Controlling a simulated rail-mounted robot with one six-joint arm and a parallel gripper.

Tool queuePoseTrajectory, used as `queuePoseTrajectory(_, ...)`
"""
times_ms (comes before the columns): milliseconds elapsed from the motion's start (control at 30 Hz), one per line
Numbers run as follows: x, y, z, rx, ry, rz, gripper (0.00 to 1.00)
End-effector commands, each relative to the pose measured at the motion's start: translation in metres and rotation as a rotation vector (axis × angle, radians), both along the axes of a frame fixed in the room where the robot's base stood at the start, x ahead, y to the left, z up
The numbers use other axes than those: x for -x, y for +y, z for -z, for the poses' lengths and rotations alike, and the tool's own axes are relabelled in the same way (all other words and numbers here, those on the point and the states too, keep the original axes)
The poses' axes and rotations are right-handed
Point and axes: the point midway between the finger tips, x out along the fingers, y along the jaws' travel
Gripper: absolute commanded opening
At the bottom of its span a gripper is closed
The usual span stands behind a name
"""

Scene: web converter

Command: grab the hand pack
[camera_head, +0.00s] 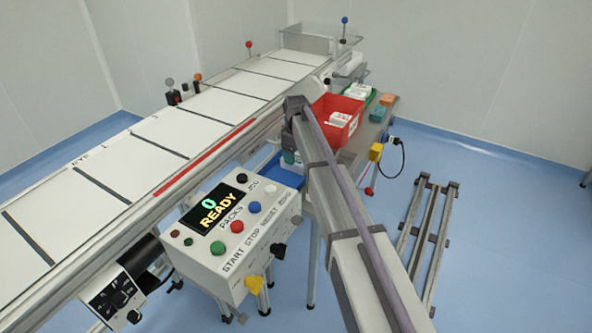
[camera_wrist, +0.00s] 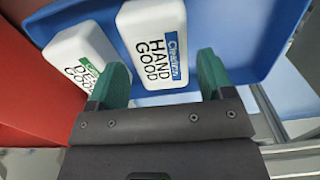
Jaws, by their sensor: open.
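The hand pack (camera_wrist: 152,43) is a white block with a blue label strip and the words HAND GOOD. In the wrist view it lies in a blue tray (camera_wrist: 235,45). My gripper (camera_wrist: 162,75) is open, with its two green fingers spread on either side of the hand pack's near end. I cannot tell whether they touch it. A second white pack (camera_wrist: 78,55) with a green label lies to the left, close to the left finger.
A red bin (camera_head: 352,107) with white packs stands beyond my arm; its red wall also shows left in the wrist view (camera_wrist: 25,80). A control box (camera_head: 215,262) reading 0 READY and a long conveyor (camera_head: 190,130) stand to the left. A grey rack (camera_head: 430,225) lies on the floor.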

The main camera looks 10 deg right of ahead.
Motion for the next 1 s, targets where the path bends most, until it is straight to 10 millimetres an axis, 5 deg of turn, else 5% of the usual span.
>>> queuePoseTrajectory(33, 0.000, 0.000, 0.023, 0.000, 0.000, 0.000, 0.74)
queuePoseTrajectory(133, 0.000, 0.000, 0.034, 0.000, 0.000, 0.000, 0.74)
queuePoseTrajectory(367, 0.000, 0.000, 0.029, 0.000, 0.000, 0.000, 0.74)
queuePoseTrajectory(767, 0.000, 0.000, 0.029, 0.000, 0.000, 0.000, 0.36)
queuePoseTrajectory(1000, 0.000, 0.000, 0.028, 0.000, 0.000, 0.000, 0.34)
